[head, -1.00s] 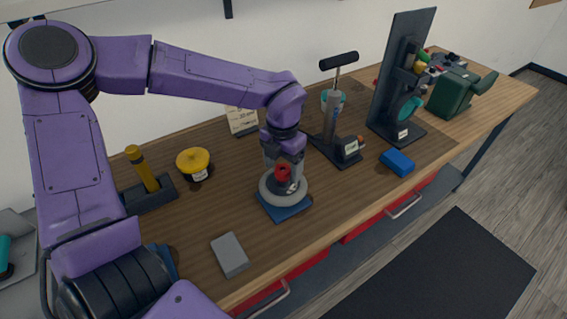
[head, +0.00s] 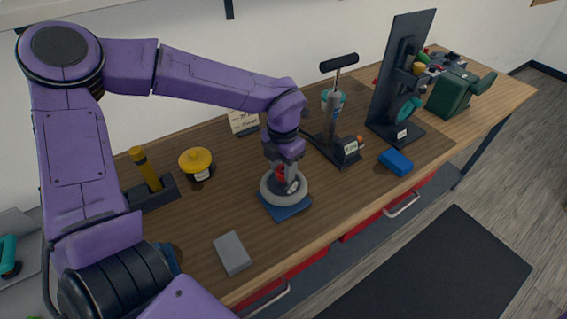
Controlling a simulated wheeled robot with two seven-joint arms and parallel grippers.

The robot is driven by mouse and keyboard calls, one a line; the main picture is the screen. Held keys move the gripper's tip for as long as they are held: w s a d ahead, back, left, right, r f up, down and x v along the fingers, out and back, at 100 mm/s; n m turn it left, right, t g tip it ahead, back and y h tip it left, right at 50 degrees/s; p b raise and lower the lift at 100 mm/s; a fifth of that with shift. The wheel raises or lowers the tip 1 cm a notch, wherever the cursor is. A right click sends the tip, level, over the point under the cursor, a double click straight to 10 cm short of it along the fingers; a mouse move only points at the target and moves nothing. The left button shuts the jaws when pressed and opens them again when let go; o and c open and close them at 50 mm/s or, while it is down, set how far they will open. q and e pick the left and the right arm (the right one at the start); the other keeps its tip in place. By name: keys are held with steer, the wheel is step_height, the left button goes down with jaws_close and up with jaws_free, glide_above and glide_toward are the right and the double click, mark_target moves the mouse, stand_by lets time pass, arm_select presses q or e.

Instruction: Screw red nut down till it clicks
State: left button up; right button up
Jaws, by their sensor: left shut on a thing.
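The red nut (head: 280,173) shows between the fingers of my left gripper (head: 287,177), low in the middle of a grey ring-shaped wheel (head: 301,192). The wheel lies flat on a blue base (head: 290,210) near the front of the bench. My left gripper points down from above and is shut on the red nut. The fingers hide most of the nut and anything under it. My right gripper is not in view.
A grey block (head: 232,253) lies front left on the wooden bench (head: 345,203). A yellow-capped pot (head: 196,162) and a yellow-handled tool (head: 147,170) stand left. A pump (head: 333,120), a blue block (head: 396,162) and a black stand (head: 395,80) are right.

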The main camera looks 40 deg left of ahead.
mark_target(283, 171)
arm_select(q)
steer(key=o, duration=1.1)
step_height(283, 171, up, 10)
steer(key=shift+r+b, duration=0.25)
steer(key=shift+b, duration=0.65)
